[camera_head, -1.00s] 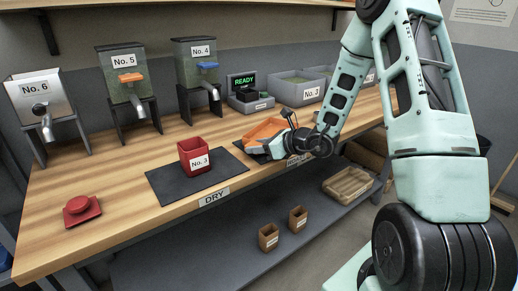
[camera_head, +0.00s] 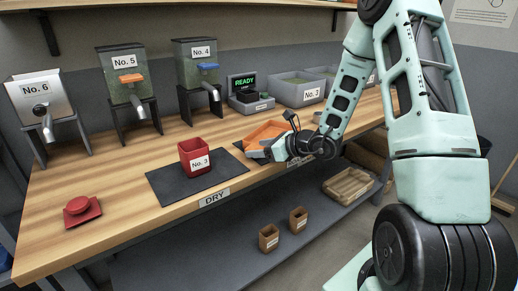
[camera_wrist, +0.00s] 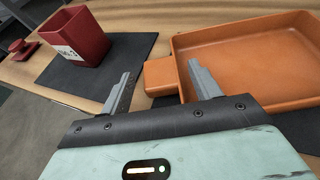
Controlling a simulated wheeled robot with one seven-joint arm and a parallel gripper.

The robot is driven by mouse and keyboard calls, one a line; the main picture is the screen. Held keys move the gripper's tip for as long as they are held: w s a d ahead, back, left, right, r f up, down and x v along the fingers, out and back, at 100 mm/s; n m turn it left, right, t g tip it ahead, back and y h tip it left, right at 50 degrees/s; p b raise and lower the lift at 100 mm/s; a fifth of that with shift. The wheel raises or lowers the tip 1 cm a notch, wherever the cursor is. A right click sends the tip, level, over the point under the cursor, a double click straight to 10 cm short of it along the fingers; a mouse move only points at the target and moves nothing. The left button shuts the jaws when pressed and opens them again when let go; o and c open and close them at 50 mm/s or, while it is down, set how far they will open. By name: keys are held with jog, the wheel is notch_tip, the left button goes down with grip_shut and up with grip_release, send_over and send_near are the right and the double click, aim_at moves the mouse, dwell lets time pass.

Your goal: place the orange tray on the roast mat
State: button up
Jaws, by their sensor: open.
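The orange tray (camera_head: 268,131) is shallow and stands at the bench's front edge, over a dark mat (camera_head: 237,145) that shows around it. I take this as the roast mat; its front label is mostly hidden by my arm. In the wrist view the orange tray (camera_wrist: 245,48) fills the upper right, with dark mat (camera_wrist: 302,130) beneath its near edge. My gripper (camera_head: 262,148) is at the tray's near side. In the wrist view my gripper (camera_wrist: 160,85) is open, with the tray's block handle (camera_wrist: 163,77) between or just beyond its fingertips.
Left of the tray, a red No. 3 cup (camera_head: 194,157) stands on the dark DRY mat (camera_head: 165,186). Hoppers, a READY display (camera_head: 243,81) and grey bins (camera_head: 297,93) line the back. Bare bench lies between.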

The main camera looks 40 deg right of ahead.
jog(key=v, duration=1.1)
jog(key=s+a+n+g+y, duration=0.2)
jog(key=a+n+g, duration=0.15)
jog(key=a, duration=0.35)
jog(key=s+a+r+n+g+y, duration=0.1)
jog(key=s+a+n+g, duration=0.15)
jog(key=a+n, duration=0.4)
jog(key=s+a+n+g+y, duration=0.1)
jog(key=a+n+g+y, duration=0.15)
jog(key=a, duration=0.55)
jog(key=s+a+n+g+h, duration=0.2)
jog(key=s+a+n+h, duration=0.3)
jog(key=n, duration=0.8)
jog(key=s+a+n+g+h, duration=0.2)
jog(key=s+a+n+h, duration=0.3)
jog(key=s+n, duration=0.7)
jog(key=shift+a+r+n, duration=0.3)
jog(key=shift+a+n, duration=0.3)
jog(key=shift+n, duration=0.25)
